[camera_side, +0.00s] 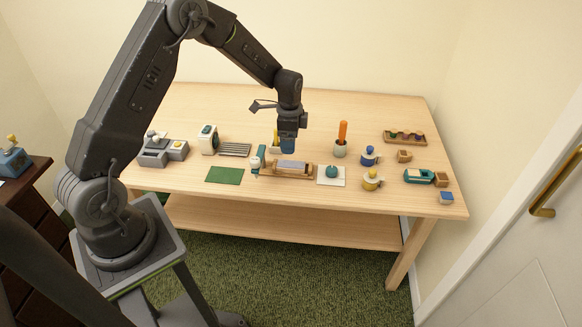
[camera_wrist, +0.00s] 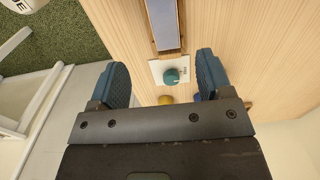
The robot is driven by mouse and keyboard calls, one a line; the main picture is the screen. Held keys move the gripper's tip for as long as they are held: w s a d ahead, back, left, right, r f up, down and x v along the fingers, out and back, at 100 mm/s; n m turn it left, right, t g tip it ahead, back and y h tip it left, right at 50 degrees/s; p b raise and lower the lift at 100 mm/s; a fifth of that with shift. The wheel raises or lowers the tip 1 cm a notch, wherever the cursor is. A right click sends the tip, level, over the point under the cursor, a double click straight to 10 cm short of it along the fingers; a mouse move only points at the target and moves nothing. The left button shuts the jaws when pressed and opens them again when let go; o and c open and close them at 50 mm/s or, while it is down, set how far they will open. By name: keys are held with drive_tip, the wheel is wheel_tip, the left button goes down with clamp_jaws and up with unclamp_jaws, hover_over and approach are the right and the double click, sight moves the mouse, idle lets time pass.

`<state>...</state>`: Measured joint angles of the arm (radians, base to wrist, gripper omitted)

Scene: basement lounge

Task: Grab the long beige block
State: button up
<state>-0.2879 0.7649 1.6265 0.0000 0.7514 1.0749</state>
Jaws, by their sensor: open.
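My gripper (camera_side: 289,146) is above the middle of the table, its blue fingers pointing down; the wrist view shows it open and empty (camera_wrist: 161,70). Below it in the side view lies a long brown wooden holder (camera_side: 266,173) with a long pale grey-lavender block (camera_side: 294,166) along its top. In the wrist view this block (camera_wrist: 163,22) is at the top centre, beyond the fingertips, with the holder's rim (camera_wrist: 149,20) around it. I cannot tell whether this is the long beige block; no other long beige block shows clearly.
A white card (camera_side: 331,182) with a round teal thing (camera_side: 331,171) lies right of the holder. A teal-and-white item (camera_side: 256,163) stands close on its left. The table front (camera_side: 270,198) is clear.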

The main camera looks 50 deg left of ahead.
hover_over(291, 164)
drive_tip(key=f, duration=0.4)
drive_tip(key=shift+s+d+f, duration=0.1)
drive_tip(key=shift+s+d, duration=0.05)
drive_tip(key=shift+s, duration=0.2)
drive_tip(key=shift+w+f, duration=0.15)
drive_tip(key=shift+f, duration=1.3)
drive_tip(key=shift+w+f, duration=0.15)
drive_tip(key=shift+f, duration=1.25)
drive_tip(key=shift+c, duration=0.2)
drive_tip(key=c, duration=1)
drive_tip(key=shift+o, duration=0.2)
